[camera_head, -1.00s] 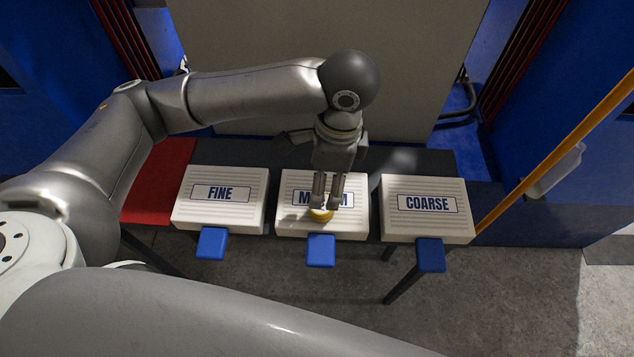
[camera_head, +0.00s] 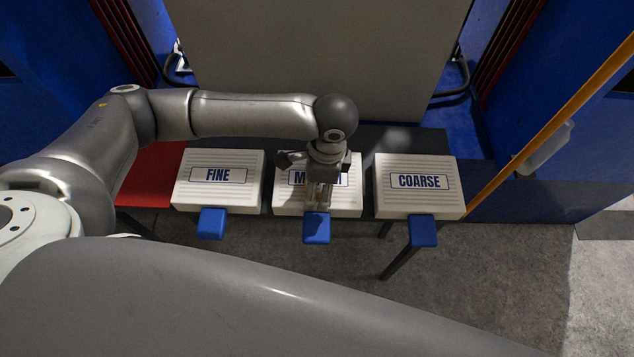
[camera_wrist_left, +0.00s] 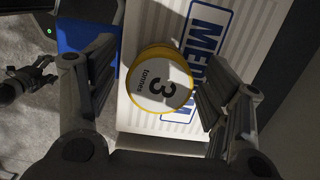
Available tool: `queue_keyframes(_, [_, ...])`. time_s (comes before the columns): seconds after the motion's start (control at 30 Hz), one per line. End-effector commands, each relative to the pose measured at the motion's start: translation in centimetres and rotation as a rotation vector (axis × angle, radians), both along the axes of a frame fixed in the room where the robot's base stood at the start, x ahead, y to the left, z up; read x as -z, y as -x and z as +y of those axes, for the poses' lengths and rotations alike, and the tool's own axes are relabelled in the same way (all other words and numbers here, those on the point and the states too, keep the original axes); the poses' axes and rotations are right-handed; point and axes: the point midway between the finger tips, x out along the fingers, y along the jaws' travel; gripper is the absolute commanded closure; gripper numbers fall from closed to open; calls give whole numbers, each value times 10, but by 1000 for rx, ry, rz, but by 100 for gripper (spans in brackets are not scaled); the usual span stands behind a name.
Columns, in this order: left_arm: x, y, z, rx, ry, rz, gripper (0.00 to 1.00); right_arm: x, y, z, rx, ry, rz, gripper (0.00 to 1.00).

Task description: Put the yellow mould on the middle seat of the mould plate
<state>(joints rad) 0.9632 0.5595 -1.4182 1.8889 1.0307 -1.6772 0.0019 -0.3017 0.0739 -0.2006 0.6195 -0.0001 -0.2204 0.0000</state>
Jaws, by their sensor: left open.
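A round yellow-rimmed piece (camera_wrist_left: 158,82) with a white top marked "3 tonnes" sits on the front part of the white ribbed box labelled MEDIUM (camera_head: 287,201); I take it for the yellow mould. My left gripper (camera_head: 318,206) is over that box. In the left wrist view the fingers (camera_wrist_left: 155,62) are open, one on each side of the piece; I cannot tell whether they touch it. In the head view the gripper hides the piece. A dark gripper, probably my right one (camera_wrist_left: 25,82), shows at the wrist view's left edge. I cannot make out a mould plate.
White boxes labelled FINE (camera_head: 190,199) and COARSE (camera_head: 395,204) stand either side of MEDIUM on a dark bench (camera_head: 400,140). Each has a blue tab in front, such as the middle tab (camera_head: 316,230). A red surface (camera_head: 160,178) lies left; a yellow bar (camera_head: 545,120) slants at right.

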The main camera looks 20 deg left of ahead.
Motion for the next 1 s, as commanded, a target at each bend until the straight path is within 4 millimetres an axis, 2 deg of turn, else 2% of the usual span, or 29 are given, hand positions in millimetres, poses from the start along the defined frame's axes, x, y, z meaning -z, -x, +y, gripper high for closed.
queue_keyframes(0.17, [0,0,0,0,0,0,27,0,-2,3,-1,-4,-3,31])
queue_keyframes(0.6, [0,0,0,0,0,0,84,0,-3,-5,-2,6,-4,31])
queue_keyframes(0.67, [0,0,0,0,0,-1,89,0,-3,-6,-2,7,-5,31])
queue_keyframes(1.0, [-7,-1,0,0,0,-2,89,4,-3,-7,0,8,-4,31])
